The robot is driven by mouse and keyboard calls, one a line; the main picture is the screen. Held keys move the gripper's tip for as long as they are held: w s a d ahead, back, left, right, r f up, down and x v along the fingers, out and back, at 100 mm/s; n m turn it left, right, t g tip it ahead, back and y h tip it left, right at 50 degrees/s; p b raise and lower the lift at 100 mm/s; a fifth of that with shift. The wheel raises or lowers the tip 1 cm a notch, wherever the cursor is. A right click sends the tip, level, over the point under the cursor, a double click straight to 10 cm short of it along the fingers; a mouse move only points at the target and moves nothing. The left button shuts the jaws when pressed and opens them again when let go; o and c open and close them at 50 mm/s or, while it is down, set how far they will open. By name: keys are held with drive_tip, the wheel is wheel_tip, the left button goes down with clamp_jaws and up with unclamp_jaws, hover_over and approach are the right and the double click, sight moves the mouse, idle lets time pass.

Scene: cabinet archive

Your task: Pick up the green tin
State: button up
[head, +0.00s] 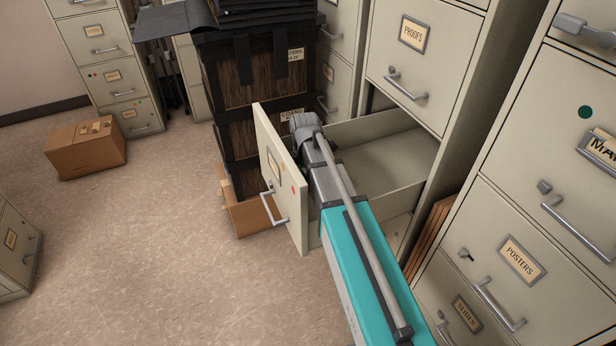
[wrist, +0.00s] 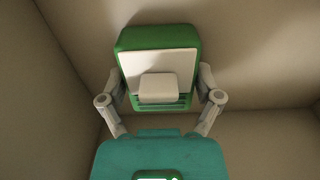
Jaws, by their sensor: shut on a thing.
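The green tin (wrist: 159,42) shows in the wrist view, with a pale panel on its face. My gripper (wrist: 160,82) has one finger on each side of it and is shut on it. The tin is inside an open cabinet drawer (head: 390,158), whose pale walls surround it in the wrist view. I cannot tell whether it touches the drawer floor. In the head view my arm reaches over the drawer near its front panel, and the tin and my fingertips are hidden.
The drawer's front panel (head: 279,185) with a handle stands close to my arm. A closed drawer labelled PROOFS (head: 413,60) is above. A dark shelf stack (head: 255,85) stands behind, and more cabinets (head: 530,230) stand at right. A cardboard box (head: 85,150) sits on open floor at left.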

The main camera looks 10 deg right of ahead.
drive_tip(key=shift+c, duration=1.1)
drive_tip(key=shift+r, duration=0.15)
wheel_tip(320, 180, up, 10)
drive_tip(key=p, duration=1)
